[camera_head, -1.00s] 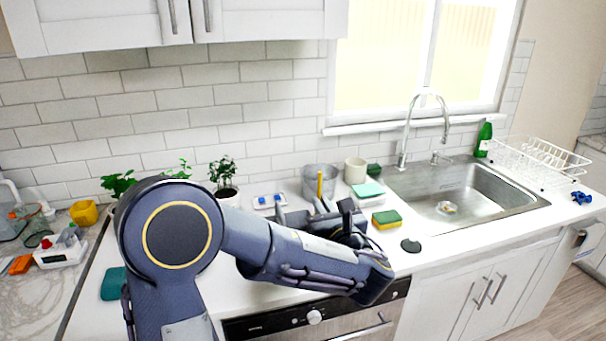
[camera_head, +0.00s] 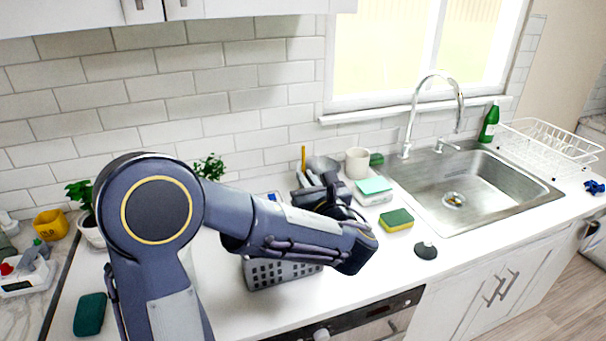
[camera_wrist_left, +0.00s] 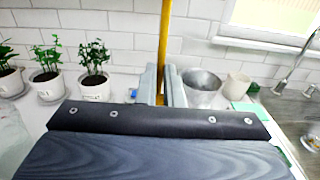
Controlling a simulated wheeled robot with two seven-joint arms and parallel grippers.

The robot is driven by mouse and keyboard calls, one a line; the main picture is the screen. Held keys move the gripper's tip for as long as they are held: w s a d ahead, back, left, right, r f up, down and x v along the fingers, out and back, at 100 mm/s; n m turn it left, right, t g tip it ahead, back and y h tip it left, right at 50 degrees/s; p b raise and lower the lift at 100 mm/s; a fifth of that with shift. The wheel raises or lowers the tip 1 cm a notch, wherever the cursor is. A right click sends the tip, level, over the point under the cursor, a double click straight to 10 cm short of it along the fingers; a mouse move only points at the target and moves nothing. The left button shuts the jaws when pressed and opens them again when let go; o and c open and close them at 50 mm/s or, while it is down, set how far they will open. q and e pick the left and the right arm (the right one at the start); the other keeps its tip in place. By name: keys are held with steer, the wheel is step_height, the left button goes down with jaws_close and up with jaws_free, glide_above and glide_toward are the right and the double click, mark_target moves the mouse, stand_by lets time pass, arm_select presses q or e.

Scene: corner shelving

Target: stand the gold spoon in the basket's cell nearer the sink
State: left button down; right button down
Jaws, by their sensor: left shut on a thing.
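My left gripper (camera_head: 306,180) is shut on the gold spoon (camera_head: 303,157) and holds it upright above the counter. In the left wrist view the spoon's gold shaft (camera_wrist_left: 164,45) rises between the two grey fingers (camera_wrist_left: 163,88); its lower end is hidden. The grey perforated basket (camera_head: 270,273) stands on the counter below my left forearm, which hides its top and cells. The steel sink (camera_head: 435,185) lies to the right of the basket. My right gripper is not in view.
Potted plants (camera_wrist_left: 93,68) line the wall. The counter left of the basket is mostly clear.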

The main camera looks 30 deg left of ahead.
arm_select(q)
step_height(320, 180, down, 12)
steer(key=b, duration=1)
steer(key=shift+d+f, duration=0.15)
steer(key=shift+s, duration=0.1)
steer(key=c, duration=1.5)
jaws_free()
steer(key=b+v, duration=0.1)
steer(key=v, duration=0.7)
